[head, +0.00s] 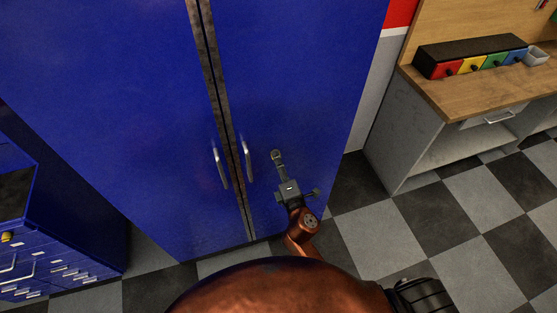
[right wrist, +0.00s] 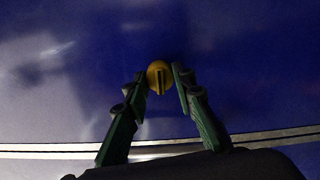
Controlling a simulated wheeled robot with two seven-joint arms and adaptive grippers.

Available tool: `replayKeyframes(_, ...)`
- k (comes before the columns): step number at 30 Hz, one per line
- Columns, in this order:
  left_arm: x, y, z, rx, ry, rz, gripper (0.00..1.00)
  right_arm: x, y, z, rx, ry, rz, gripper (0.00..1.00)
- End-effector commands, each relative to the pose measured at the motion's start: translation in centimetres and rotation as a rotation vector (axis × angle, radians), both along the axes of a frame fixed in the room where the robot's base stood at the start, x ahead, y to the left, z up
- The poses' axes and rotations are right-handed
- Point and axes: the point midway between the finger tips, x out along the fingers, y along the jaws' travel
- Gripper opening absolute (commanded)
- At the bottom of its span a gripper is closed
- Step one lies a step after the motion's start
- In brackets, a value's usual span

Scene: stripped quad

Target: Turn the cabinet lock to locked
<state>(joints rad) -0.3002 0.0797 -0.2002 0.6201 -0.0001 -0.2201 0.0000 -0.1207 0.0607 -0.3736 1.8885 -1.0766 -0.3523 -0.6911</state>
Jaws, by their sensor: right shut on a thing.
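The tall blue cabinet (head: 295,70) fills the middle of the head view, with two doors meeting at a metal seam. The lock (right wrist: 159,76), a round yellow knob with a raised ridge, shows on the blue door in the right wrist view. Its ridge runs nearly up and down in that view. My right gripper (head: 277,157) is against the right door, to the right of the handles; its fingers also show in the right wrist view (right wrist: 158,84), shut on the lock from both sides. In the head view the gripper hides the lock. My left gripper is not in view.
Two metal door handles, left (head: 220,167) and right (head: 247,162), flank the seam, the right one close to my gripper. A blue drawer unit (head: 60,235) stands at left. A wooden-topped workbench (head: 470,90) with coloured bins stands at right. Checkered floor (head: 440,235) is clear between.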

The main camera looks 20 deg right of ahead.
Motion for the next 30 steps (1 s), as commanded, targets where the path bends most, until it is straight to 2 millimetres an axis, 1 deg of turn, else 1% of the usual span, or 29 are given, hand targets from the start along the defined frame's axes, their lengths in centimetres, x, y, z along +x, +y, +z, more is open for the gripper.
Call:
replayKeyframes(5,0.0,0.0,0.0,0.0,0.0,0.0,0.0,0.0,0.0,0.0,0.002,0.001,0.0,0.0)
replayKeyframes(6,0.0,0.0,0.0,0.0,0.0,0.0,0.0,0.0,0.0,0.0,0.002,0.001,0.0,0.27)
replayKeyframes(12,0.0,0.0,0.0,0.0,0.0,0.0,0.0,0.0,0.0,0.0,0.001,0.001,0.0,0.4)
replayKeyframes(13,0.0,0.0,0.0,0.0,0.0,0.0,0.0,0.0,0.0,0.0,0.0,0.0,0.0,0.42)
replayKeyframes(20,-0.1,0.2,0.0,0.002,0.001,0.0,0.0,0.0,0.0,0.0,0.0,0.0,0.0,0.42)
replayKeyframes(23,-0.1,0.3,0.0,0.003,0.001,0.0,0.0,-0.4,0.0,-0.1,0.0,0.001,0.0,0.42)
replayKeyframes(26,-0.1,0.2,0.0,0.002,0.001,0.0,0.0,-1.5,-0.1,-0.1,0.001,0.002,0.0,0.42)
replayKeyframes(30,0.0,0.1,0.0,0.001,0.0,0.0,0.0,-4.1,-0.2,-0.2,0.002,0.004,-0.001,0.42)
